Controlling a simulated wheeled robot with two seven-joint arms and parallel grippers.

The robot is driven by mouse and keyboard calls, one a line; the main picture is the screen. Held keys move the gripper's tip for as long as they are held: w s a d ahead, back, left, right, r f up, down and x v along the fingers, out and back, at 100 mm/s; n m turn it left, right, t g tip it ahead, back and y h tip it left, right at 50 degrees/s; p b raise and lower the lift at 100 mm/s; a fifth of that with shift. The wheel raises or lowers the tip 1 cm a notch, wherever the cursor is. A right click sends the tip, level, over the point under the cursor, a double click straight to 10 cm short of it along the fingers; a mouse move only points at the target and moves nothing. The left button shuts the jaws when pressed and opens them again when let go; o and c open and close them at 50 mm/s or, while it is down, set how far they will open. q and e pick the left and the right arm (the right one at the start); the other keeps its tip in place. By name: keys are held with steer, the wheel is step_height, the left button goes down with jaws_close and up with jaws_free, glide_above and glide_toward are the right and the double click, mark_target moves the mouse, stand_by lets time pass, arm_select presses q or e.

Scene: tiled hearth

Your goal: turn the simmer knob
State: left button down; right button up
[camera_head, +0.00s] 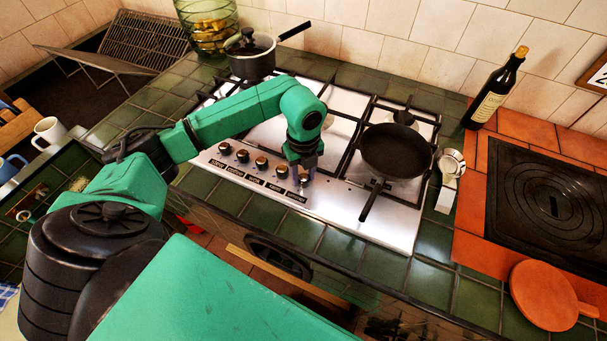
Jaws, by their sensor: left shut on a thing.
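The steel hob (342,199) has a row of several black knobs (262,163) along its front left edge, each with a small dark label below. The lettering is too small to read, so I cannot tell by name which is the simmer knob. My left gripper (303,178) points down and is shut on the rightmost knob (304,181) of the row. Its fingers hide most of that knob, and its turn angle cannot be made out. My right gripper is not in view.
A black frying pan (394,150) sits on the right burners, its handle toward the front. A lidded saucepan (252,62) stands at the back left.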

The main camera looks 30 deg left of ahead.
arm_select(q)
steer(key=shift+w+r+n, duration=0.1)
steer(key=shift+n, duration=0.5)
steer(key=shift+c, duration=2.3)
jaws_free()
step_height(320, 180, up, 10)
steer(key=b, duration=0.2)
step_height(320, 180, up, 5)
glide_above(304, 176)
steer(key=shift+f+p, duration=0.2)
steer(key=shift+p, duration=0.25)
steer(key=shift+f, duration=0.1)
